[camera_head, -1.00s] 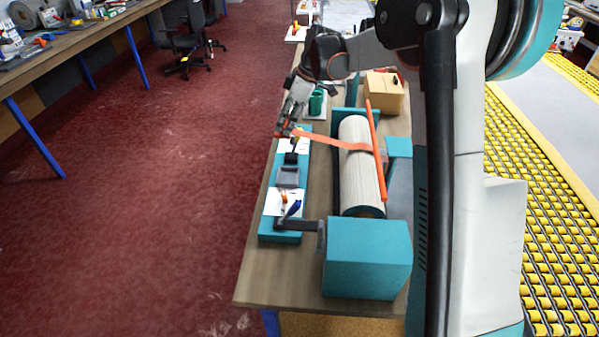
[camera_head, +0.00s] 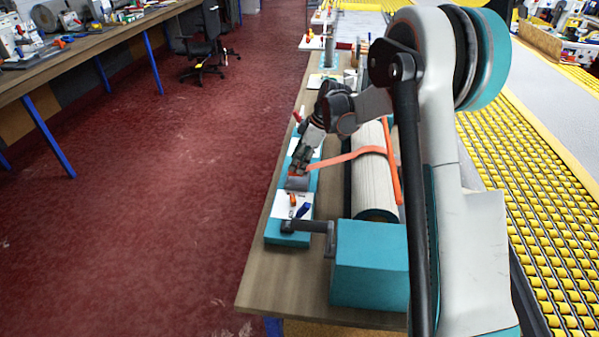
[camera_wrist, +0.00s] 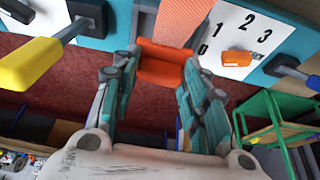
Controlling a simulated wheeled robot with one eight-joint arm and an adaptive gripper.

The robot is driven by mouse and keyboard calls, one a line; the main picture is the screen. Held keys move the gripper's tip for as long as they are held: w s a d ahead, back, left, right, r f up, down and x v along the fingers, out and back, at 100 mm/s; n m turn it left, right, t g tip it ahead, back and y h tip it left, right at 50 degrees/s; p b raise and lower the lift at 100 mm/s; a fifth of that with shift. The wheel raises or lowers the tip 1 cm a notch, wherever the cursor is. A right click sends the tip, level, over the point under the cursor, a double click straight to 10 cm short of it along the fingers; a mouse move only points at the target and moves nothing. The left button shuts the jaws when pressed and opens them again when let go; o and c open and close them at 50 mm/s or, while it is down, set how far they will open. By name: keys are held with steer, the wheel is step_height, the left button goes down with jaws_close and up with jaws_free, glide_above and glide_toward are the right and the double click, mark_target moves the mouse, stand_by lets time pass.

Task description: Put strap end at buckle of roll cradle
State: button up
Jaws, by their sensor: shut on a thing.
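The orange strap (camera_head: 345,158) runs from the cream roll (camera_head: 369,185) on the teal cradle leftward to my gripper (camera_head: 299,168). My gripper is shut on the strap end (camera_wrist: 160,68), which shows as an orange piece between the fingers in the wrist view. In the head view the fingers are just above a grey block (camera_head: 298,184) on the teal rail, which looks like the buckle. My gripper partly hides that block, and I cannot tell whether the strap end touches it.
A white card (camera_head: 283,207) with orange and blue pieces lies on the rail's near end. The wrist view shows a numbered card (camera_wrist: 235,35) with an orange pointer (camera_wrist: 239,58) and a yellow-handled lever (camera_wrist: 30,65). A teal box (camera_head: 369,265) with a crank stands at the near end.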

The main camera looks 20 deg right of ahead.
steer(key=shift+f+b, duration=0.6)
steer(key=shift+f, duration=1.4)
steer(key=shift+f, duration=0.15)
steer(key=o, duration=1.2)
